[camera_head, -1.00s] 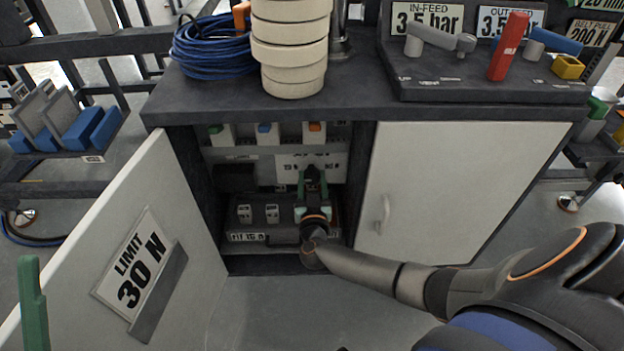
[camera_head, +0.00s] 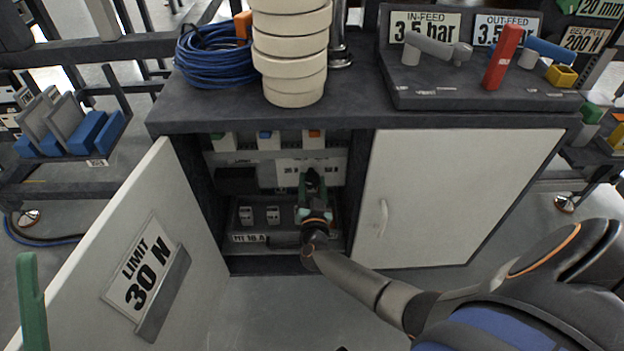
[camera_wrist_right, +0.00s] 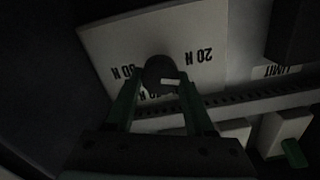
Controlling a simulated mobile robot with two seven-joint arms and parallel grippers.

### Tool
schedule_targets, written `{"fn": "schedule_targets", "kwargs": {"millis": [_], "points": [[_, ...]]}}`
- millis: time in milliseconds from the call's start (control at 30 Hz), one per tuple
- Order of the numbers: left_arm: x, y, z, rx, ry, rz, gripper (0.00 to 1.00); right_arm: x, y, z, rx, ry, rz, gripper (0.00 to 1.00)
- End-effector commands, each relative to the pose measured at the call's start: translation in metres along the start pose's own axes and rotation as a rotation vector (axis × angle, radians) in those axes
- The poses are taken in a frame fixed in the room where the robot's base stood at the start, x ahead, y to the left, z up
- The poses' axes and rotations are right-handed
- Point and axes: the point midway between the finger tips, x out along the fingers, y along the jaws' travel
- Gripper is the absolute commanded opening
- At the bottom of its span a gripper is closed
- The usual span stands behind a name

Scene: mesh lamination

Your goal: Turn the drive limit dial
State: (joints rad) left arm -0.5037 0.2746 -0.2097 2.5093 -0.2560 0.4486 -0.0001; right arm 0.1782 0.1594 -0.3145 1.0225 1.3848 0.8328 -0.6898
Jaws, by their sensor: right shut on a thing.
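The drive limit dial (camera_wrist_right: 160,72) is a dark round knob with a white mark, on a pale plate (camera_wrist_right: 110,45) with newton labels. In the right wrist view the plate appears upside down, "20 N" reads to the right of the knob, and the mark points right. My right gripper (camera_wrist_right: 158,88) is shut on the dial, its green fingers either side. In the head view it reaches into the open cabinet (camera_head: 312,186) and mostly hides the dial. A card (camera_head: 147,272) on the open door reads "LIMIT 30 N". One green finger of my left gripper (camera_head: 31,302) shows at the left edge.
The open door (camera_head: 185,215) stands to the left of the opening, and a closed door (camera_head: 455,190) is on the right. Several switches (camera_head: 268,140) line the cabinet's upper part.

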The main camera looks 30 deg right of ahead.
Motion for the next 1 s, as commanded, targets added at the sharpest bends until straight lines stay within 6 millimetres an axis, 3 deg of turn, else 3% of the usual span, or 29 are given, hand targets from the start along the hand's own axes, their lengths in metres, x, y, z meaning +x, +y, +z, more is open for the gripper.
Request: {"fn": "schedule_targets", "kwargs": {"millis": [600, 1000], "points": [[-0.01, 0.004, 0.011, -0.017, -0.015, -0.004, 0.5, -0.001, 0.003, 0.003, 0.547, 0.0, 0.002, 0.0], [-0.011, 0.007, 0.011, -0.023, -0.003, 0.004, 0.5, -0.001, 0.004, 0.003, 0.719, 0.0, 0.001, 0.0]]}}
